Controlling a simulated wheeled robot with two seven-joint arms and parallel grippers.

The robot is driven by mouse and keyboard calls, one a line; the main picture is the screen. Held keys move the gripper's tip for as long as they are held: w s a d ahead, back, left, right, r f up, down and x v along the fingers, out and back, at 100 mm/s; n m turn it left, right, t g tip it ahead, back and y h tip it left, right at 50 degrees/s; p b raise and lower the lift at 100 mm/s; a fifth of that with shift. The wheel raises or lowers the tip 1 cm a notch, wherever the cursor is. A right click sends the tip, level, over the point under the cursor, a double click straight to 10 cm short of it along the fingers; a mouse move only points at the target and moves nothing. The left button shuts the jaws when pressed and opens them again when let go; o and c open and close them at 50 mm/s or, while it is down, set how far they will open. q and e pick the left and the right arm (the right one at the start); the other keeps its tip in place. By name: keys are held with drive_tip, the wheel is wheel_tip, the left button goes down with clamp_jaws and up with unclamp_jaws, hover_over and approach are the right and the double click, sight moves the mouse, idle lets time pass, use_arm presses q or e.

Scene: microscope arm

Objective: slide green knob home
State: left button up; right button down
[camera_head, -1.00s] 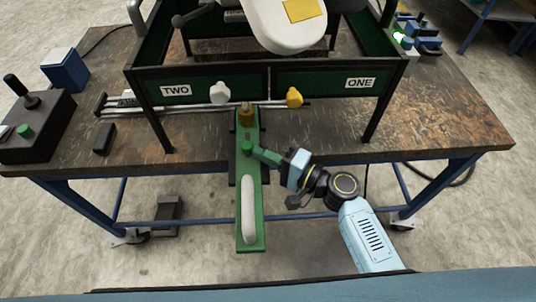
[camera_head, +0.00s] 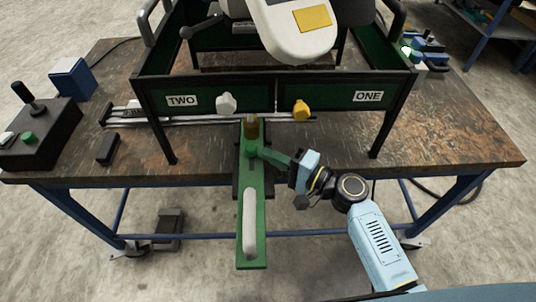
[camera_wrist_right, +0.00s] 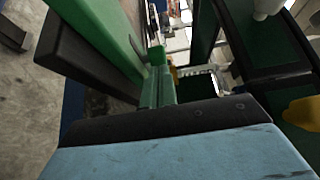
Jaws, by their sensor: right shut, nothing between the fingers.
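The green knob (camera_head: 250,147) stands on the long green arm board (camera_head: 249,256), just in front of a brass-coloured part (camera_head: 251,127) near the board's table end. My right gripper (camera_head: 264,153) has slim green fingers, shut and empty. Their tips are at the right side of the knob, touching or very close. In the right wrist view the fingers (camera_wrist_right: 157,92) reach up to the knob (camera_wrist_right: 156,55), beside the board (camera_wrist_right: 95,40). My left gripper is not in view.
A pale elongated bar (camera_head: 250,222) lies on the board's near end, which overhangs the table (camera_head: 440,140). Behind are dark green drawers with a white knob (camera_head: 226,103) and a yellow knob (camera_head: 301,109). A control box (camera_head: 42,135) stands at left.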

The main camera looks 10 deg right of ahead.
drive_tip(key=v, duration=1.2)
drive_tip(key=s+d+f+g+h+p, duration=0.2)
drive_tip(key=s+f+h+p, duration=0.15)
drive_tip(key=f, duration=0.75)
drive_tip(key=s+d+f+g+h+p, duration=0.2)
drive_tip(key=s+f+h, duration=0.25)
drive_tip(key=f, duration=0.65)
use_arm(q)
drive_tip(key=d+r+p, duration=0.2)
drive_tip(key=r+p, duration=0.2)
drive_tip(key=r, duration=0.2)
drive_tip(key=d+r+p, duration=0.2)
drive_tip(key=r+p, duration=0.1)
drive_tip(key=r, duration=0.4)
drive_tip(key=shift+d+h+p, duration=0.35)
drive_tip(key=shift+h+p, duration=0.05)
use_arm(e)
drive_tip(key=s+d+f+n+g+h, duration=0.1)
drive_tip(key=s+f+n+g+h, duration=0.1)
drive_tip(key=s, duration=0.7)
drive_tip(key=s+d+f+n+g+h, duration=0.2)
drive_tip(key=s+f+n, duration=0.2)
drive_tip(key=s, duration=0.5)
drive_tip(key=s+d+f+n+g+h, duration=0.2)
drive_tip(key=s+f+n, duration=0.1)
drive_tip(key=s, duration=0.6)
drive_tip(key=shift+f+n, duration=0.35)
drive_tip(key=shift+n, duration=0.25)
